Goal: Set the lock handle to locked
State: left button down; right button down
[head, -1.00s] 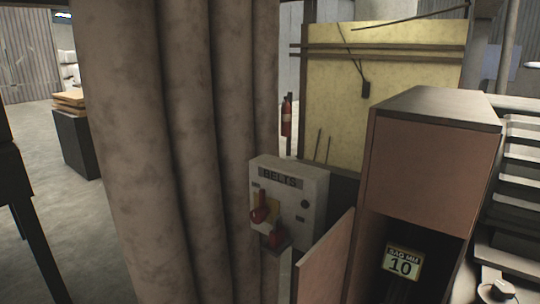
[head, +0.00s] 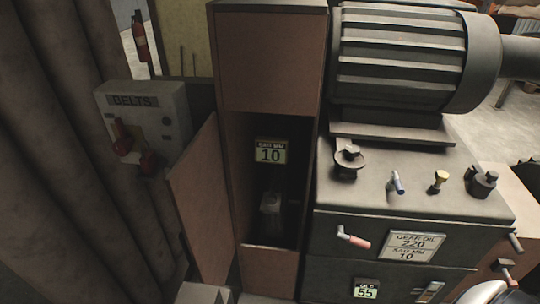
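Several handles show in the head view, and I cannot tell which is the lock handle. A small lever with a pink-red grip (head: 355,239) sits on the upper front of the dark machine, its grip pointing right and slightly down. Whether any handle is locked cannot be read. Neither gripper can be made out in the view.
A tall brown cabinet (head: 271,65) stands in the middle, its lower door (head: 201,205) swung open to the left. A ribbed motor (head: 395,60) sits on the dark machine (head: 420,185), with several knobs on top.

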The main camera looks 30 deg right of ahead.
aim_at(353, 240)
jog(key=z, duration=1.6)
